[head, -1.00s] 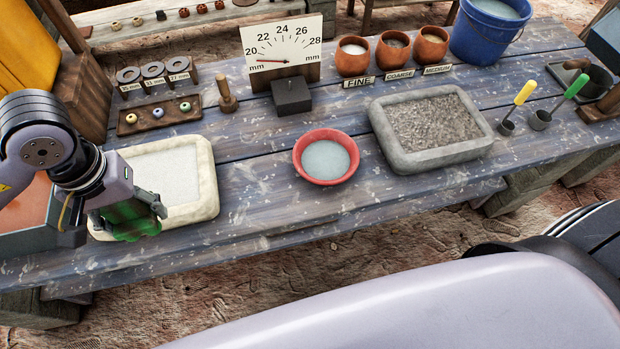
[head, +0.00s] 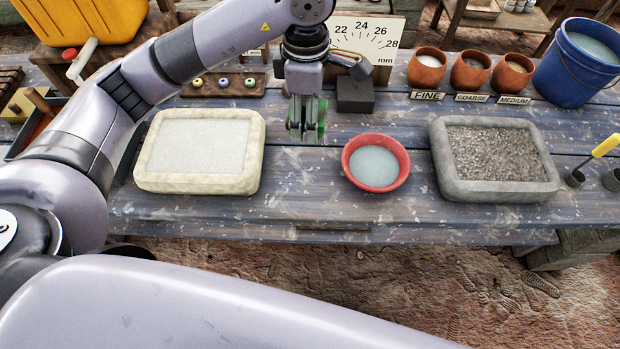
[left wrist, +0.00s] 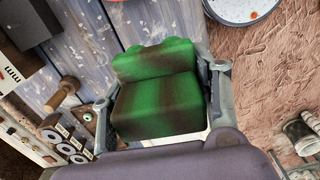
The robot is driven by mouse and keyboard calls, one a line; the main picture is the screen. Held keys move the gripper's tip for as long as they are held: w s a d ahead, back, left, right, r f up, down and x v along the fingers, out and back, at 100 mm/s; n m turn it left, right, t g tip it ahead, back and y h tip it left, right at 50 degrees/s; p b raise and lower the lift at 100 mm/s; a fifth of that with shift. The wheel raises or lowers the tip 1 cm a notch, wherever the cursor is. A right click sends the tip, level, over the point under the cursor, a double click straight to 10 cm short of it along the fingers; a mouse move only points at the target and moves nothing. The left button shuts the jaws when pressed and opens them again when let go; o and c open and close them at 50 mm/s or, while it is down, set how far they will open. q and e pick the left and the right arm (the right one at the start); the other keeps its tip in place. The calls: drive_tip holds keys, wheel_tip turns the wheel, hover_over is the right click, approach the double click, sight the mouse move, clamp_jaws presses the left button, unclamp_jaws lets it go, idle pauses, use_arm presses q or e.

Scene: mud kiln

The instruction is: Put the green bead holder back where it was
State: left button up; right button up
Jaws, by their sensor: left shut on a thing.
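My left gripper (head: 307,132) is shut on the green bead holder (head: 322,115), mostly hidden behind the fingers in the head view. They are over the bench, between the pale slab and the red bowl, in front of the dark block. In the left wrist view the holder (left wrist: 157,100) is a green block with brown streaks and a scalloped edge, between the two fingers of the gripper (left wrist: 160,92). How high it is above the bench is hard to tell. My right gripper is out of view.
The pale slab (head: 145,176) lies left, the red bowl (head: 375,184) and the grey tray of grit (head: 443,170) right. Behind are a bead tray (head: 240,92), the dark block (head: 355,96), the gauge board (head: 395,28) and clay pots (head: 427,66). The bench front is largely clear.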

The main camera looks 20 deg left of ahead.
use_arm(q)
drive_tip(key=shift+w+d+n, duration=0.1)
drive_tip(key=shift+d+n, duration=0.05)
drive_tip(key=shift+n, duration=0.15)
drive_tip(key=shift+f, duration=0.3)
drive_tip(key=p, duration=0.2)
hover_over(309, 180)
wheel_tip(309, 180, down, 15)
drive_tip(key=shift+r, duration=0.1)
wheel_tip(309, 180, down, 4)
drive_tip(key=shift+f+p, duration=0.1)
drive_tip(key=shift+p, duration=0.3)
drive_tip(key=shift+f, duration=0.15)
drive_tip(key=shift+f, duration=0.1)
